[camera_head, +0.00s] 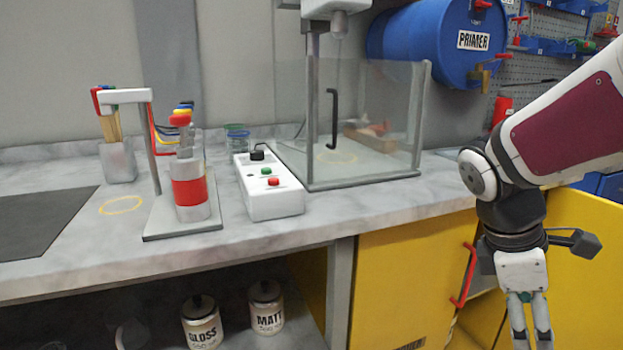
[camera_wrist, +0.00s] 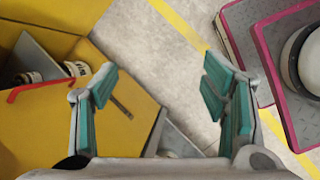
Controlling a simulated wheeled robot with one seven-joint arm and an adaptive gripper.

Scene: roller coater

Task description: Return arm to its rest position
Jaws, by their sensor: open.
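My arm reaches in from the right in the head view, and my gripper (camera_head: 532,338) hangs at its end, pointing down in front of the yellow cabinet (camera_head: 405,275). Its fingertips run to the bottom edge of that view. In the wrist view my gripper (camera_wrist: 160,95) shows two teal-padded fingers spread wide apart. Nothing is between them, and the grey floor with a yellow line lies below. The gripper is open and empty, apart from the counter and its items.
An open yellow door (camera_head: 580,260) stands close behind my gripper, near a red handle (camera_head: 465,275). The marble counter (camera_head: 330,225) bears a control box (camera_head: 268,190) and a glass-walled enclosure (camera_head: 365,110). GLOSS (camera_head: 201,322) and MATT (camera_head: 266,307) jars stand on the lower shelf.

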